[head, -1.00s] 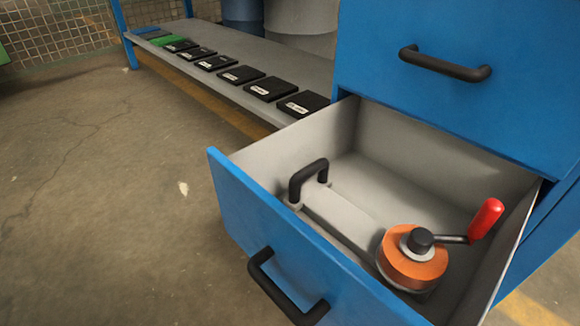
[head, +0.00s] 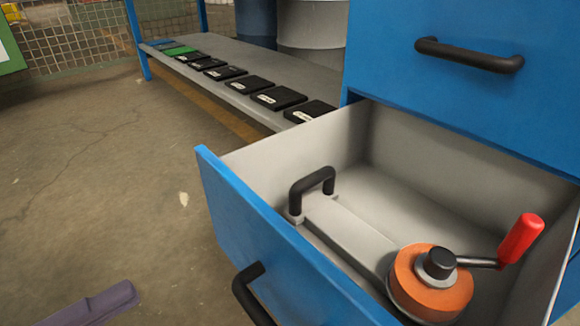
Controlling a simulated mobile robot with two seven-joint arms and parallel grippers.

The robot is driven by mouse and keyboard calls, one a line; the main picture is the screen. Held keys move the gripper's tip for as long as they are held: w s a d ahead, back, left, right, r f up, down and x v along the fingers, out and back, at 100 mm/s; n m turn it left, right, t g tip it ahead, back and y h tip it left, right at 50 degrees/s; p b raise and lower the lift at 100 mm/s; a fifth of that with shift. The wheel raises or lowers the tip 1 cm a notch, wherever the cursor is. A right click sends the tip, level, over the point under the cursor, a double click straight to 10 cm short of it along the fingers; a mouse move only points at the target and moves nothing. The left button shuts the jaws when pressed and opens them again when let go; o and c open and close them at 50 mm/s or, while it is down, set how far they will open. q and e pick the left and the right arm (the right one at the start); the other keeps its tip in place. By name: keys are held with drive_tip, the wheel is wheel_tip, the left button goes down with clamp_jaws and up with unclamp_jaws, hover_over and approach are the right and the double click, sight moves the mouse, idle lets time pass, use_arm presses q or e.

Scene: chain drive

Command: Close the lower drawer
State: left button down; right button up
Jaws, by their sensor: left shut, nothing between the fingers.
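The lower drawer (head: 275,245) is blue-fronted with grey inside walls and stands pulled well out of the blue cabinet. Its black handle (head: 245,292) is on the front and partly cut off by the bottom edge. In the drawer lies a grey tool (head: 345,228) with a black grip, an orange disc (head: 428,290) and a red crank knob (head: 521,238). My left gripper (head: 118,298) shows as a purple-grey part at the bottom left, shut and empty, apart from the drawer front and to its left. My right gripper is out of view.
The upper drawer (head: 450,95), with a black handle, is shut above. A low grey shelf (head: 262,62) behind carries several black flat boxes and a green one. The concrete floor (head: 90,200) left of the drawer is clear.

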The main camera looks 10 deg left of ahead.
use_arm(q)
drive_tip(key=b, duration=0.4)
approach(260, 222)
drive_tip(key=x, duration=0.6)
drive_tip(key=shift+f, duration=0.15)
drive_tip(key=shift+w+d, duration=0.25)
drive_tip(key=shift+w, duration=0.1)
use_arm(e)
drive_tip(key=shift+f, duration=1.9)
